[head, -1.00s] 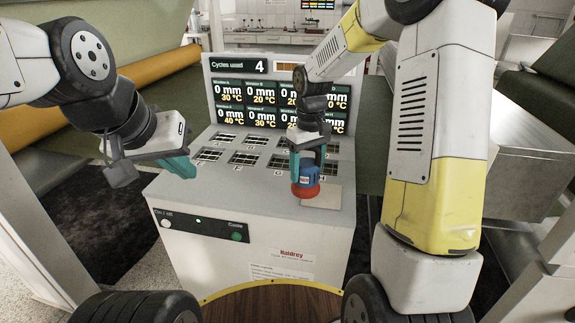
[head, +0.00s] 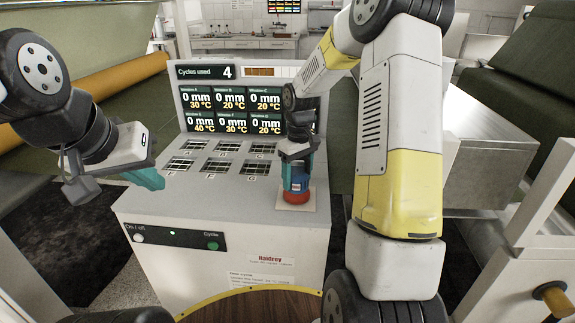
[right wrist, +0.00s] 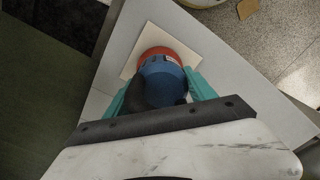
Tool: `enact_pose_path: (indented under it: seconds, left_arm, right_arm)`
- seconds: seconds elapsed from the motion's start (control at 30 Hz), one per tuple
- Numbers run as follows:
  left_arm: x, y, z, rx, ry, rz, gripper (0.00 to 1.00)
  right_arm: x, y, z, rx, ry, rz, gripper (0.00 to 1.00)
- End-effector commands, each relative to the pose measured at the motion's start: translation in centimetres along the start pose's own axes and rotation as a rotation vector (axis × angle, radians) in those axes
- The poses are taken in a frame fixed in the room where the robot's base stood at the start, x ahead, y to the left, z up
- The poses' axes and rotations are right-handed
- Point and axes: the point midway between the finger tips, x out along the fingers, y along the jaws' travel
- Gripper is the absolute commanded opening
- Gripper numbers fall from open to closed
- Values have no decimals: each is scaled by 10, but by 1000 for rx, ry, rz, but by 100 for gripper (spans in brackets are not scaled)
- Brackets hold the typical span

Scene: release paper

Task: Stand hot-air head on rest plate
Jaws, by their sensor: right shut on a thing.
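The hot-air head (head: 296,179) has a blue body and a wide red lower end. It is upright over the rest plate (head: 310,206), a flat beige square on the machine top. In the right wrist view the head (right wrist: 160,77) lies within the plate's outline, with bare plate (right wrist: 151,33) visible beyond the red end. The red end looks down at the plate, but I cannot tell whether it touches. My right gripper (head: 297,170) is shut on the blue body, one teal finger on each side. My left gripper (head: 150,179) hangs empty left of the machine top; its finger gap is hidden.
The machine top (head: 170,200) carries several gridded windows left of the plate. A display panel (head: 226,108) rises behind them. The front panel holds a green cycle button (head: 213,246). The plate lies near the top's right edge. A brown round surface (head: 250,306) is in front.

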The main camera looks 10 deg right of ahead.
Motion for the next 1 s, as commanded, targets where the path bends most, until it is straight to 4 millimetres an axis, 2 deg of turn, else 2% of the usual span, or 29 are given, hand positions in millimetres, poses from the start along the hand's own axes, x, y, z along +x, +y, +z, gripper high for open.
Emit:
enact_pose_path:
  seconds: [0.2, 0.23, 0.3, 0.33, 0.6, 0.73, 0.87, 1.0]
  left_arm:
    - [0, 0, 0, 0, 0, 0, 0]
    - [0, 0, 0, 0, 0, 0, 0]
    - [0, 0, 0, 0, 0, 0, 0]
    - [0, 0, 0, 0, 0, 0, 0]
    - [0, 0, 0, 0, 0, 0, 0]
    - [0, 0, 0, 0, 0, 0, 0]
    - [0, 0, 0, 0, 0, 0, 0]
    - [0, 0, 0, 0, 0, 0, 0]
  right_arm:
    - [2, 0, -1, 0, 3, 1, 0]
    - [3, 0, 0, 0, 1, 0, 70]
    - [3, 0, 0, 0, 0, 0, 84]
    - [3, 0, 0, 0, 0, 0, 86]
    - [2, 0, 0, 1, 0, 0, 86]
    - [-4, 0, 0, 1, 1, 0, 86]
    - [-25, 1, -1, 2, 4, 3, 86]
    - [-56, 1, -1, 1, 5, 2, 86]
